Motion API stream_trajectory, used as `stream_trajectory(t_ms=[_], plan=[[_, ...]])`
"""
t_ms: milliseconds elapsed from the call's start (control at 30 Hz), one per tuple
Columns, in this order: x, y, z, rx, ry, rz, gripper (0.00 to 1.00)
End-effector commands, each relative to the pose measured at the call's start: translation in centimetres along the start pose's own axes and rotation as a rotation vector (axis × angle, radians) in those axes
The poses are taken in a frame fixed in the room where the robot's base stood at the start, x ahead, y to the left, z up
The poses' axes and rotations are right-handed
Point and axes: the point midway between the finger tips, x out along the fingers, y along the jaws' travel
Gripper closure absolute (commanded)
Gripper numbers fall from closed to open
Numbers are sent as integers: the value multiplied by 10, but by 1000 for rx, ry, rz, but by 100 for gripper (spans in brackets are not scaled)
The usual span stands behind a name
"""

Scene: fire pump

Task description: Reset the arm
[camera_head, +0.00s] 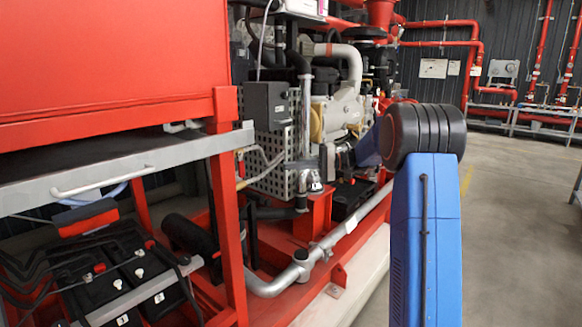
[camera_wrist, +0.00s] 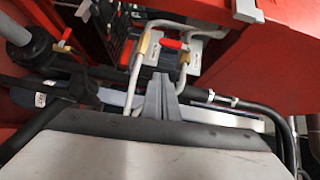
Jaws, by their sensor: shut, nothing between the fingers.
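My gripper (camera_wrist: 161,97) shows at the middle of the wrist view. Its grey fingers are together, with nothing between them. They point towards pipes with red-handled valves (camera_wrist: 171,44), and I cannot tell how far away these are. In the head view my blue arm link with a black joint stands upright at the right of centre, in front of the pump machinery. The gripper itself does not show in the head view.
A red tank (camera_head: 110,60) and its red frame (camera_head: 228,200) stand at the left. Black batteries (camera_head: 125,280) lie below them. The engine (camera_head: 335,115) stands on a red base behind my arm. Concrete floor (camera_head: 520,220) is clear at the right. Red wall pipes (camera_head: 440,42) run behind.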

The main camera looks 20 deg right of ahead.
Motion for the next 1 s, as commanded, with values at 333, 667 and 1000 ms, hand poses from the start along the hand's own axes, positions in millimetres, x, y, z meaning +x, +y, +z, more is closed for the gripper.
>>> stream_trajectory(t_ms=[333,667,1000], plan=[[6,-2,9,5,-9,22,100],[48,-7,110,41,-78,280,100],[63,8,228,30,-114,593,100]])
